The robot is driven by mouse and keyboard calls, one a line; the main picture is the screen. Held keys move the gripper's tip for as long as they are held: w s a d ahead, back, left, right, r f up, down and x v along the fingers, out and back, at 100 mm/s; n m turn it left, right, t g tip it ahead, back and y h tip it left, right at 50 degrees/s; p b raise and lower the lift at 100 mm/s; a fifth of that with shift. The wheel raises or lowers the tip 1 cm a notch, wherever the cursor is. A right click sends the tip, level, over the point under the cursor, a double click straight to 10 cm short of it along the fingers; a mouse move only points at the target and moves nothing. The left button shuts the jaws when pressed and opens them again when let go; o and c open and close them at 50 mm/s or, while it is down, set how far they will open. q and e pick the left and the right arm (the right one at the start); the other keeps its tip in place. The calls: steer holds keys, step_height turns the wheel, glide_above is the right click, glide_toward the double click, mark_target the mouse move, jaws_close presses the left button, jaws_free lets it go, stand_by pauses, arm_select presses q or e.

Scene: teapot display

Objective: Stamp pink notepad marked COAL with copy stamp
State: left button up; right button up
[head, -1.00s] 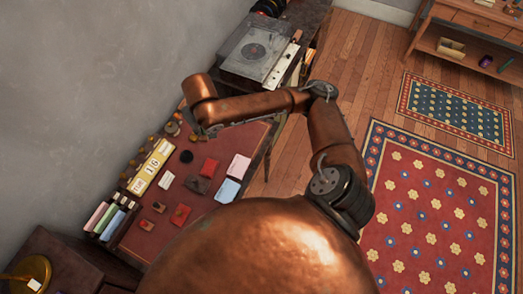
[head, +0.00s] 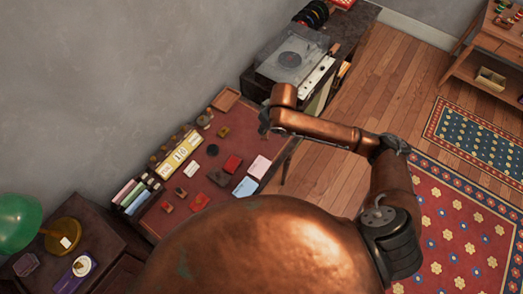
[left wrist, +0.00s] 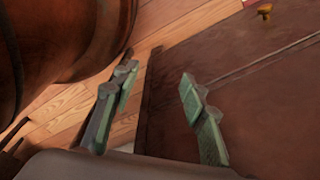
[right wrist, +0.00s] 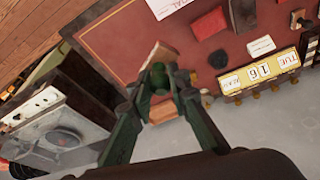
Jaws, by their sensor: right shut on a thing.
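The pink notepad (head: 259,166) lies on the red desk top in the head view, at the edge nearer me. In the right wrist view the pad (right wrist: 168,6) is cut off at the top edge, and only the letters "RAL" show. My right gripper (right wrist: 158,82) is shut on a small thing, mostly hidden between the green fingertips. I cannot tell whether it is the copy stamp. My left gripper (left wrist: 158,85) is open and empty, above dark wood furniture and floor.
A light blue notepad (head: 245,187), a red box (head: 232,164) and a dark box (head: 219,178) lie near the pink pad. A yellow calendar (head: 181,153) and several small stamps line the wall side. A record player (head: 292,50) stands beyond the desk; a green lamp (head: 18,222) is left.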

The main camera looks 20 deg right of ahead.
step_height(320, 180, down, 5)
steer(key=a+n+g+y+p, duration=0.1)
steer(key=a+n+p, duration=0.1)
steer(key=n+p, duration=0.4)
steer(key=n+g+y+p, duration=0.1)
steer(key=n+g+p, duration=0.1)
steer(key=n+p, duration=0.4)
glide_above(257, 168)
steer(key=d+p, duration=0.1)
steer(key=d, duration=0.1)
step_height(257, 168, down, 9)
steer(key=m, duration=0.1)
steer(key=b+x, duration=0.2)
steer(key=d+b+x, duration=0.1)
steer(key=b+x, duration=0.2)
steer(key=shift+f, duration=0.35)
steer(key=shift+r, duration=0.1)
steer(key=shift+f+b, duration=0.45)
steer(key=shift+f, duration=0.15)
steer(key=shift+s+f, duration=0.1)
stand_by(0.5)
steer(key=shift+d, duration=0.1)
step_height(257, 168, up, 7)
steer(key=p, duration=0.7)
